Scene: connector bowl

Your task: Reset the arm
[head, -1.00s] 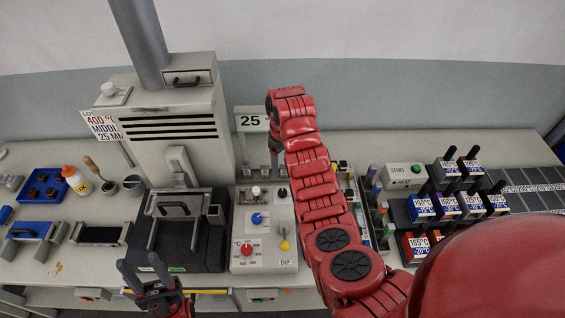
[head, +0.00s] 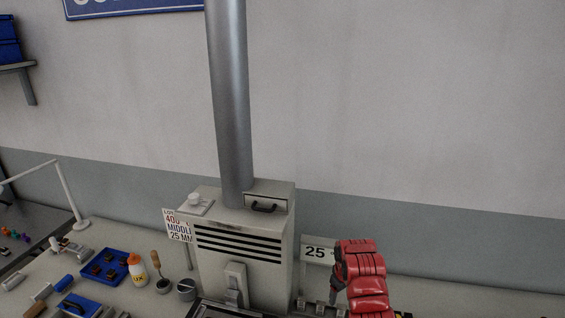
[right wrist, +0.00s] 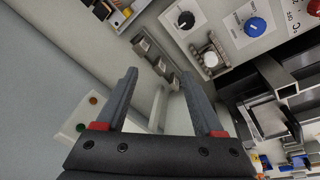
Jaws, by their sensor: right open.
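My right arm (head: 366,278) is red and rises from the bottom edge of the head view, right of the furnace. A pale post and small metal blocks show beyond the fingers. My left gripper is out of view.
The grey furnace (head: 240,250) with its tall flue stands left of my right arm. A blue tray (head: 105,268) and a bottle (head: 138,270) stand at left. The wrist view shows a control panel with a blue knob (right wrist: 255,27).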

